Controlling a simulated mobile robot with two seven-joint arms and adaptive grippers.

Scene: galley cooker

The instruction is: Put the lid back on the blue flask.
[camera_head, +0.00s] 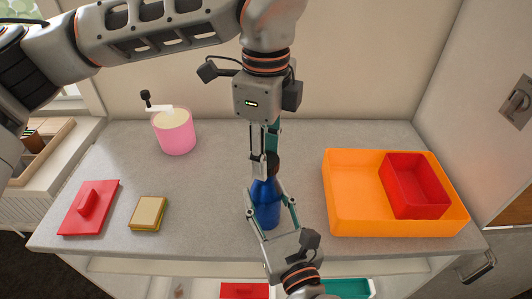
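The blue flask (267,207) stands upright near the front middle of the grey worktop. A dark lid (272,163) is at the top of the flask, between the fingertips of my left gripper (265,166), which points down from above and looks shut on it. Whether the lid is seated on the neck or just above it, I cannot tell, since the fingers hide part of it. My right gripper (270,208) reaches in from the front, with one finger on each side of the flask's body, and looks shut on it.
An orange tray (345,215) with a red box (415,195) in it stands on the right. A pink pot (175,135) is at the back left. A red lid-like slab (90,208) and a yellowish block (148,213) lie front left. An open shelf is below.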

